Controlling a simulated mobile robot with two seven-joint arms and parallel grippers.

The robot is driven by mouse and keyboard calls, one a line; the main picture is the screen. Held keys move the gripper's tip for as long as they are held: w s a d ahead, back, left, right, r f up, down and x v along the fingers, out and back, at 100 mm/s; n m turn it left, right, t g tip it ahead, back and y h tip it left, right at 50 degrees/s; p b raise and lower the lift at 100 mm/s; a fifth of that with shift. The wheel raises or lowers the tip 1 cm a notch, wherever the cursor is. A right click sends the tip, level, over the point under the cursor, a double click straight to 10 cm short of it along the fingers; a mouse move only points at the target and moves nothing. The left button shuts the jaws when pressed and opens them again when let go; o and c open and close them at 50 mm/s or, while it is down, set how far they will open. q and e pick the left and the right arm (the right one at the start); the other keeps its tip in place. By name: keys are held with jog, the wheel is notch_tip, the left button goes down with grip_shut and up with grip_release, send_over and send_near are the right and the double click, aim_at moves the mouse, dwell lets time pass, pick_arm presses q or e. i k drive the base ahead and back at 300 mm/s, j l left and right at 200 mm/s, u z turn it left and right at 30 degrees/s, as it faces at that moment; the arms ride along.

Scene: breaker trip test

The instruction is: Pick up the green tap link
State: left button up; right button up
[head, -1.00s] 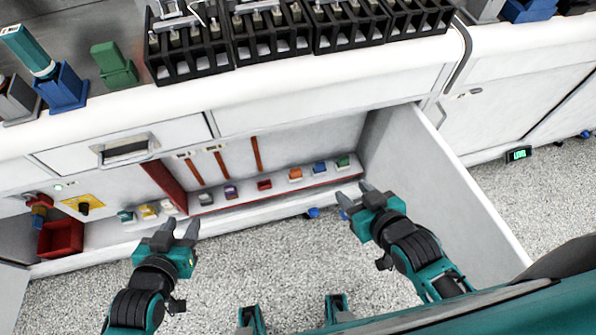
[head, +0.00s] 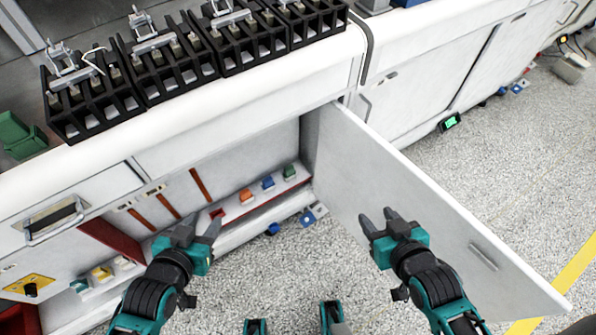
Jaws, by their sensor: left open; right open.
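A small green piece (head: 289,172), which looks like the green tap link, sits at the right end of the low shelf (head: 228,207) inside the open cabinet, beside a blue piece (head: 267,183). My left gripper (head: 197,230) is open and empty in front of the shelf, left of the green piece, and covers part of the row. My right gripper (head: 377,214) is open and empty in front of the open door, to the right of the green piece. Neither gripper touches the green piece.
The open cabinet door (head: 420,200) stands out on the right. An orange piece (head: 246,196) is further left on the shelf. A green block (head: 20,135) and black racks (head: 165,65) stand on the counter. Small blue and white items lie on the floor below.

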aim_at(289, 170)
jog(key=i+u, duration=0.2)
jog(key=u, duration=0.2)
jog(key=i+u, duration=0.15)
jog(key=u, duration=0.25)
jog(key=i+u, duration=0.2)
jog(key=u, duration=0.2)
